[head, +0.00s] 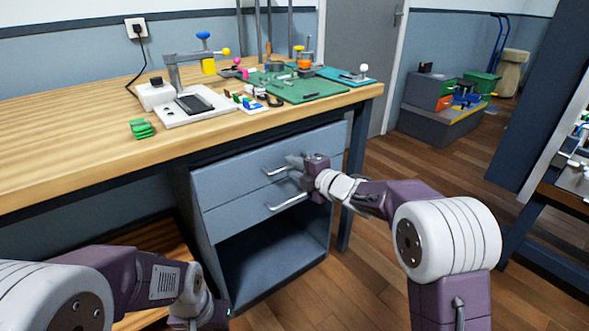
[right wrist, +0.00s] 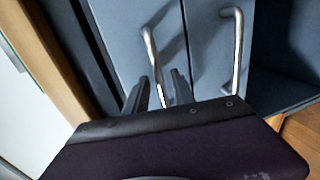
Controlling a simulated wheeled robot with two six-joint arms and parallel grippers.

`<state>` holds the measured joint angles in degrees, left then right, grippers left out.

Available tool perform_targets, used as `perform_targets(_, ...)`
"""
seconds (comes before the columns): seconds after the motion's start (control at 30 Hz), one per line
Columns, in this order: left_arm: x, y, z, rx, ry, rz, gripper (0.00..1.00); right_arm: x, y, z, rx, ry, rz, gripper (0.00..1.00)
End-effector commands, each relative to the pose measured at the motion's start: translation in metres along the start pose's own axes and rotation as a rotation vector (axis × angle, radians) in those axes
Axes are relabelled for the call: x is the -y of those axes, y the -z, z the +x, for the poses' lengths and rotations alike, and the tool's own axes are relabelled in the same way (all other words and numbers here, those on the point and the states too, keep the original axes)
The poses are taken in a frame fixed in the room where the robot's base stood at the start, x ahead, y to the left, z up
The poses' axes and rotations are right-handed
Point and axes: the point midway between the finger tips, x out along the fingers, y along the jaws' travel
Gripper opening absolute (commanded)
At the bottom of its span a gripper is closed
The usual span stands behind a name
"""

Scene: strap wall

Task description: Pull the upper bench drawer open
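The upper bench drawer (head: 240,167) is a blue-grey front under the workbench and looks closed. Its silver bar handle (head: 274,171) also shows in the right wrist view (right wrist: 149,45). My right gripper (head: 292,162) is at the right end of this handle. In the right wrist view its two dark fingers (right wrist: 158,92) stand apart, with the handle's near end between them and a gap visible. The lower drawer's handle (head: 287,202) is just below, free of the gripper. My left gripper (head: 205,312) is low at the bottom edge, its fingers not clear.
The wooden workbench (head: 60,160) overhangs the drawers and carries a green mat (head: 305,91), a white device and small parts. An open shelf space (head: 270,255) lies below the drawers. The wooden floor (head: 350,290) in front of the drawers looks clear.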

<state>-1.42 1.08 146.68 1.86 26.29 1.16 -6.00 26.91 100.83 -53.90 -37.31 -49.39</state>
Motion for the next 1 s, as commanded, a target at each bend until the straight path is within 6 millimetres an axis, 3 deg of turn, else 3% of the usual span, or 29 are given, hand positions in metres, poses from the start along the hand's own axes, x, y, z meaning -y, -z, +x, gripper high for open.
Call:
perform_targets(0.03, 0.0000, 0.0000, -0.0001, 0.000, 0.000, 0.000, 0.36, -0.0001, -0.0001, -0.0002, 0.000, 0.000, 0.000, 0.15)
perform_targets(0.1, 0.0000, 0.0000, 0.0000, 0.000, 0.000, 0.000, 0.36, -0.0001, -0.0001, -0.0002, 0.000, 0.000, 0.000, 0.00)
perform_targets(1.0, 0.0000, 0.0000, 0.0000, 0.000, 0.000, 0.000, 0.36, 0.0003, -0.0003, -0.0005, 0.001, 0.000, 0.001, 0.00)
